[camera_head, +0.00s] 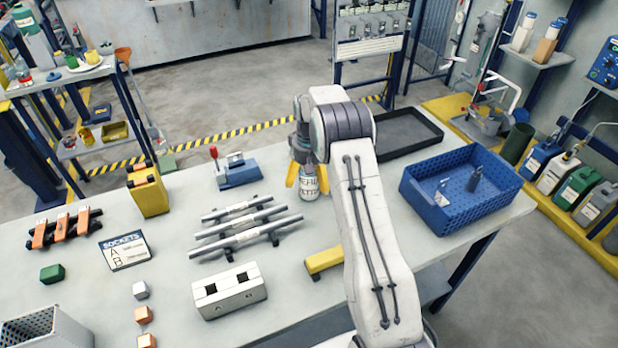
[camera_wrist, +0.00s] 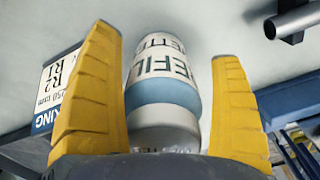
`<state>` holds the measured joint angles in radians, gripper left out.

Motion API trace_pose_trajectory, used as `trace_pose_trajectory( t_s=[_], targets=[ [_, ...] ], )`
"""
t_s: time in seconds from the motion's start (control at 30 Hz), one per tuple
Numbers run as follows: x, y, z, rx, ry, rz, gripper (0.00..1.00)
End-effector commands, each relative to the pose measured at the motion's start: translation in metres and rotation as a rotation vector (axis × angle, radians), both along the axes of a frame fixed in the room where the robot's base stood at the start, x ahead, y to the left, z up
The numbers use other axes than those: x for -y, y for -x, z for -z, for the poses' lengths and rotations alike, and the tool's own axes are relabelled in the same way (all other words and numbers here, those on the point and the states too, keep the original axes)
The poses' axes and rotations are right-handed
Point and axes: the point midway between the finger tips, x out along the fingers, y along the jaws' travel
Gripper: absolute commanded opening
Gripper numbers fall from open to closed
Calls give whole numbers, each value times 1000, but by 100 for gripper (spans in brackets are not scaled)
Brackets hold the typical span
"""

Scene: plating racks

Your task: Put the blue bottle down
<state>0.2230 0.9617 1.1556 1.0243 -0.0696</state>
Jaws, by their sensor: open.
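The bottle (camera_head: 310,187) is white with dark lettering and a blue band, which shows in the wrist view (camera_wrist: 163,92). It appears to stand upright on the grey workbench (camera_head: 330,222), behind the rods. My gripper (camera_head: 307,180) is open, with one yellow finger on each side of the bottle. In the wrist view a gap shows between the bottle and the right finger; the left finger looks very close, and I cannot tell if it touches. The bottle's upper part is hidden by my gripper in the head view.
A rack of grey rods (camera_head: 245,228) lies left of the bottle, and a blue fixture (camera_head: 238,172) sits behind the rods. A yellow block (camera_head: 323,260) is in front. A dark tray (camera_head: 408,135) and a blue crate (camera_head: 460,216) stand to the right.

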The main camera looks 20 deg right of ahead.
Motion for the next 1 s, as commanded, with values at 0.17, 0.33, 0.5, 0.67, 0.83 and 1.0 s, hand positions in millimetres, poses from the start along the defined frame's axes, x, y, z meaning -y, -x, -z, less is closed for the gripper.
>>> trace_pose_trajectory(
  t_s=[0.17, 0.33, 0.5, 0.67, 0.83, 1.0],
  targets=[
    [0, 0, 4, 0, 0, 0, 85],
    [0, 0, 4, 0, 0, 0, 86],
    [0, 0, 4, 0, 0, 0, 71],
    [0, 0, 4, 0, 0, 0, 57],
    [0, 0, 4, 0, 0, 0, 41],
    [0, 0, 4, -1, 0, 0, 26]
  ],
)
